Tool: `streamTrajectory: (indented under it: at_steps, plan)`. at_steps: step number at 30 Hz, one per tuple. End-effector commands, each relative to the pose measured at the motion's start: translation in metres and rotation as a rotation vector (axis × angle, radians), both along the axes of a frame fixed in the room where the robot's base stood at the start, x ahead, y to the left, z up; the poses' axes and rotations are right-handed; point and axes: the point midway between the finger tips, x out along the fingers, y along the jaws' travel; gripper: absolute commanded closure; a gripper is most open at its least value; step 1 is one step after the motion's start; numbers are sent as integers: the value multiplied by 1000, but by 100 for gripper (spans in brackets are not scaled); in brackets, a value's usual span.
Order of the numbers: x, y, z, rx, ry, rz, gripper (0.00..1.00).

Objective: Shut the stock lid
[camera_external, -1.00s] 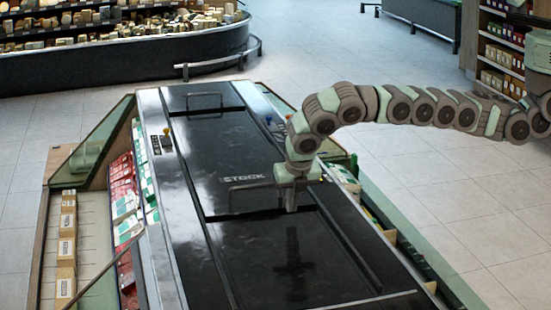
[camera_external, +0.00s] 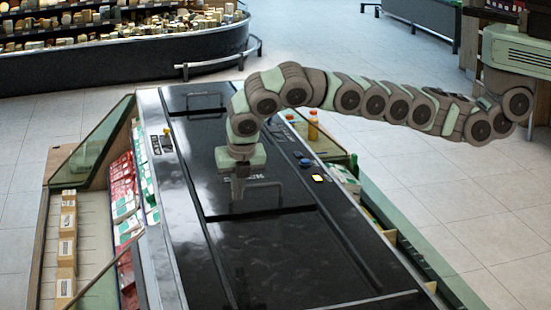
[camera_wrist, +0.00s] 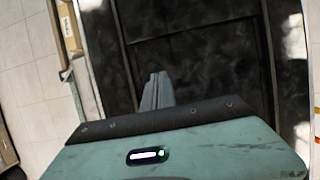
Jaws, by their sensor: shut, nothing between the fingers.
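The stock lid (camera_external: 205,140) is a flat black glossy panel on top of the long counter in the external view. A thin bar handle (camera_external: 282,190) stands at its near end, with lettering beside it mostly covered by my gripper. I cannot tell from here whether the lid is fully shut. My gripper (camera_external: 238,197) points down at the handle's left side, fingers together and empty. Whether it touches the handle is unclear. In the wrist view the closed fingers (camera_wrist: 155,92) show over a dark panel (camera_wrist: 215,60); the handle is not discernible there.
A second dark panel (camera_external: 270,260) lies nearer on the counter. A blue knob (camera_external: 305,162) and a yellow button (camera_external: 317,178) sit on the right rim. An orange bottle (camera_external: 313,125) stands beyond it. Red and green packs (camera_external: 125,190) line the left side.

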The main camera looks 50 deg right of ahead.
Motion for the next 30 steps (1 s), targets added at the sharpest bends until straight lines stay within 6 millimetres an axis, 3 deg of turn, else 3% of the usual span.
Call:
streamTrajectory:
  at_steps: [8, 17, 21, 30]
  plan:
    - [10, -8, -29, -2, 1, -2, 100]
    - [26, -22, -89, -2, 6, 0, 100]
    - [49, -37, -89, 2, 0, -4, 100]
    - [61, -46, -91, 0, -2, -1, 100]
